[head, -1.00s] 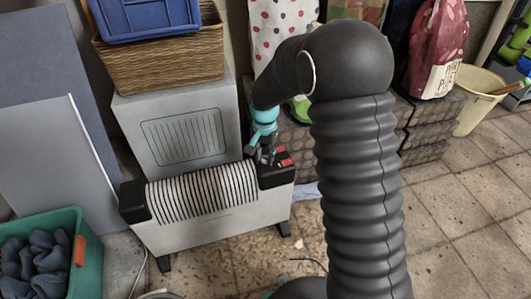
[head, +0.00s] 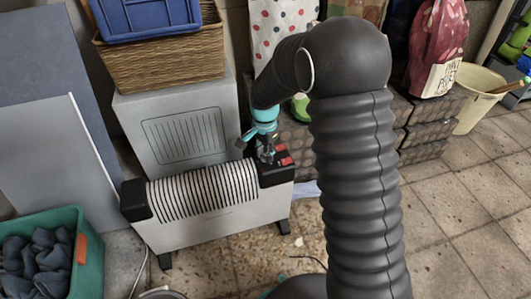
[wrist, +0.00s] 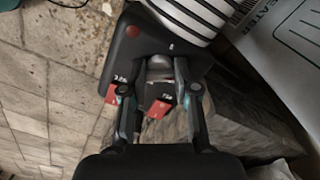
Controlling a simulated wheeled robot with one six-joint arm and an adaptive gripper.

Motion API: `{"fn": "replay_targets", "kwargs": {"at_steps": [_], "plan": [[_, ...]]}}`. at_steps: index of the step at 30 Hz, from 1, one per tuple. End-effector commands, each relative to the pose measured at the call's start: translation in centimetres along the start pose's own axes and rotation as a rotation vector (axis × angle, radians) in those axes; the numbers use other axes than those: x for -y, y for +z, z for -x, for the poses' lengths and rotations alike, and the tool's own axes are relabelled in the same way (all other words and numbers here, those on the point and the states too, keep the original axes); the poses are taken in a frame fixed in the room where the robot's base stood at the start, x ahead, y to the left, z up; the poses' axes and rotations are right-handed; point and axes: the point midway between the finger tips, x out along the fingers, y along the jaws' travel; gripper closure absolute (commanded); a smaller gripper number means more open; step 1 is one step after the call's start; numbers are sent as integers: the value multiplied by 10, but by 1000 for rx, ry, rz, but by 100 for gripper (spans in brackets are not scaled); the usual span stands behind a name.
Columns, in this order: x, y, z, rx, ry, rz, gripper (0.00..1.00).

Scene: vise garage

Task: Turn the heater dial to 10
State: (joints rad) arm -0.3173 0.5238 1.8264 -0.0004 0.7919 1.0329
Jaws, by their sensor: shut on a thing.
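The heater (head: 205,220) is a white convector with a black slatted top, standing on the floor. Its black control end (head: 275,173) is at the right, with red switches (head: 284,160). My gripper (head: 266,155) is above this end, pointing down. In the wrist view my gripper (wrist: 160,90) has its two fingers on either side of the grey dial (wrist: 160,68), shut on it. Red switches (wrist: 158,108) with small white marks lie close by the dial. The dial's numbers and pointer cannot be read.
A grey cabinet (head: 180,95) with a wicker basket (head: 165,65) stands behind the heater. A green crate of dark cloth (head: 88,270) is at the lower left. A cream bucket (head: 475,98) is at the far right. Tiled floor (head: 450,220) is clear at the right.

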Motion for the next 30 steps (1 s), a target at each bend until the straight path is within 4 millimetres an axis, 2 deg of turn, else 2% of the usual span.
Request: {"fn": "replay_targets", "kwargs": {"at_steps": [3,4,6,15,19,23,30], "plan": [[1,0,0,-1,-3,1,100],[1,0,0,-1,-3,1,63],[1,0,0,-1,-2,1,45],[0,-1,0,0,-1,0,45],[0,-1,8,-1,-3,0,45],[1,-1,26,-2,-4,0,45],[2,-1,75,-3,-5,1,45]]}}
